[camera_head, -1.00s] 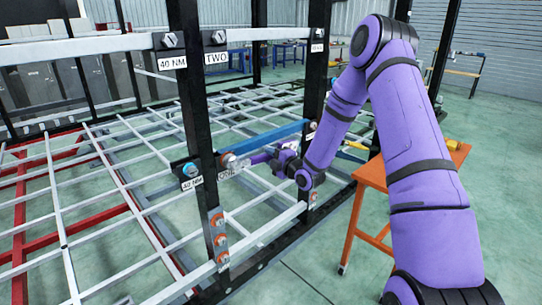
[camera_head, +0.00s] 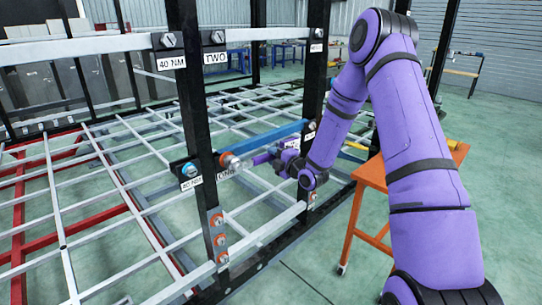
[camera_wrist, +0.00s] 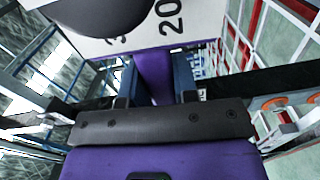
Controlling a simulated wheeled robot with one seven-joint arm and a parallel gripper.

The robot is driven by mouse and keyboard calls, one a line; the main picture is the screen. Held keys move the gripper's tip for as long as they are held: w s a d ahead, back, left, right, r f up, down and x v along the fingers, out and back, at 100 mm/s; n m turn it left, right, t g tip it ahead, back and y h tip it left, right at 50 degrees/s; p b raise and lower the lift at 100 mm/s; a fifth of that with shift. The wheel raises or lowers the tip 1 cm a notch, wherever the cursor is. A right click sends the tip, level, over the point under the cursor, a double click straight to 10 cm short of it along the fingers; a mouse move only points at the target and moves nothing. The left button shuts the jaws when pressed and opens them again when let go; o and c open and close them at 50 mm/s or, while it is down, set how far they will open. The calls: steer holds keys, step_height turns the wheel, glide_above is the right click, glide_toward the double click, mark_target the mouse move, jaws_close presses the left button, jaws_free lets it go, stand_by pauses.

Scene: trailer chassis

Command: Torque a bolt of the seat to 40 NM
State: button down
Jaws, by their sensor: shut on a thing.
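My gripper (camera_head: 284,159) is shut on the purple handle of a torque tool (camera_head: 262,158), which points left toward the black post. In the wrist view the purple handle (camera_wrist: 154,72) sits between the two fingers, below a white dial (camera_wrist: 190,22) with the number 20 on it. The tool's far end is close to the bolt position above the label ONE (camera_head: 223,176); I cannot tell whether it is seated on a bolt. The upper 40 NM bolt (camera_head: 168,40) and TWO bolt (camera_head: 217,37) are on the frame.
The black post (camera_head: 197,105) stands left of the tool. A blue bar (camera_head: 262,134) runs behind it. Orange-ringed bolts (camera_head: 219,239) are lower on the post. An orange table (camera_head: 379,172) stands behind my arm. A white grid (camera_head: 100,165) fills the floor frame.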

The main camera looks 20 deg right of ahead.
steer(key=shift+v, duration=2.25)
